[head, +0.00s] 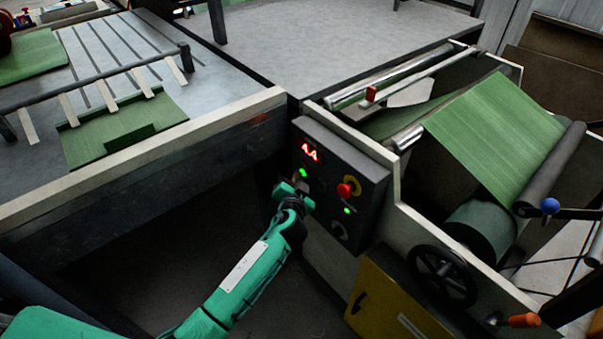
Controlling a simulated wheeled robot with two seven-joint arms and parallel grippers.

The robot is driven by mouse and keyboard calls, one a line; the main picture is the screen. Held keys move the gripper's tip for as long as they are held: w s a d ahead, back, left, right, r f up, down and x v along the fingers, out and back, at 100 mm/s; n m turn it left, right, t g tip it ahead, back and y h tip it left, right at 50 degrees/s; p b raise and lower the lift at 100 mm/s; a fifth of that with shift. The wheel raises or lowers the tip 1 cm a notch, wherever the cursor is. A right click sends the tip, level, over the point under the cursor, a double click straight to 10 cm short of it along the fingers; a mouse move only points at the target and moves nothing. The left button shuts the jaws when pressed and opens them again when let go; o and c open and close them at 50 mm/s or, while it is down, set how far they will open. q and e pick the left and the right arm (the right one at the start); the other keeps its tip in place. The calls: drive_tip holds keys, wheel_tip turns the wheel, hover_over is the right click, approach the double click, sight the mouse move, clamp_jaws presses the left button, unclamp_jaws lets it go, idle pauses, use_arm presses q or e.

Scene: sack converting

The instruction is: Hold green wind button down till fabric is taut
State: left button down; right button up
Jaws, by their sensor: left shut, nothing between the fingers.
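A dark control panel (372,172) is fixed to the machine's side, with a red lit display (310,152). A small green light or button (303,173) glows just above my left gripper, and another (347,210) glows further right. My left gripper (294,188) is shut and empty, with its tips at the panel's lower left. I cannot tell whether they press a button, as the gripper hides that spot. Green fabric (495,130) runs over the machine as a smooth, flat sloping sheet, above a dark green roll (485,228). My right gripper is not in view.
A red button on a yellow ring (348,189) sits right of my left gripper, with a dial (340,231) below. A black handwheel (442,276) and yellow cabinet (393,305) stand lower right. Cut green pieces (120,133) lie on the left table behind a pale rail (150,150).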

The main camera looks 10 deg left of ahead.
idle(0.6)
use_arm(q)
drive_tip(key=shift+s+a, duration=0.55)
drive_tip(key=shift+s, duration=0.1)
drive_tip(key=shift+s, duration=0.1)
drive_tip(key=s+a, duration=0.1)
drive_tip(key=s, duration=0.1)
drive_tip(key=s+a+p, duration=0.1)
drive_tip(key=a, duration=0.1)
drive_tip(key=shift+s, duration=0.4)
idle(0.7)
